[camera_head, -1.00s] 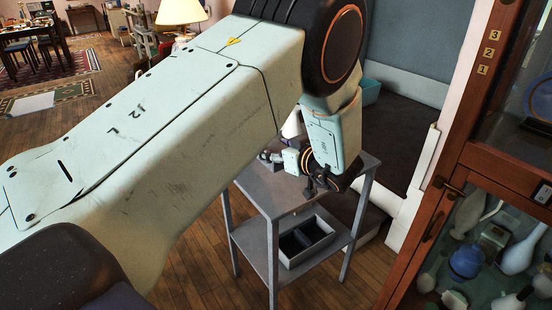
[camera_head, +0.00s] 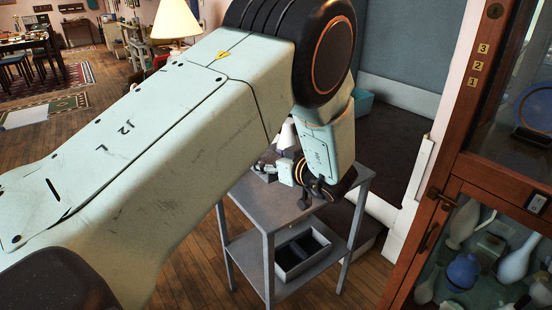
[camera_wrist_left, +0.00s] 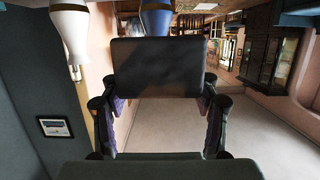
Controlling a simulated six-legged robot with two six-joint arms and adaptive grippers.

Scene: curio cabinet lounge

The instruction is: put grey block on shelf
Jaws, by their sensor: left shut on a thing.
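In the left wrist view a dark grey block (camera_wrist_left: 160,62) fills the space between the fingers of my left gripper (camera_wrist_left: 160,84). The gripper is shut on it, and the block's broad face is toward the camera. In the head view my left arm comes in from the left and bends down over a grey two-level stand. The stand has a flat top (camera_head: 270,206) and a lower shelf (camera_head: 250,262). My right gripper is in neither view.
A grey divided tray (camera_head: 303,254) sits on the lower shelf. A wooden glass cabinet (camera_head: 424,236) with vases stands at the right. A lamp (camera_head: 176,18) is behind my arm. Wooden floor (camera_head: 190,265) is clear left of the stand.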

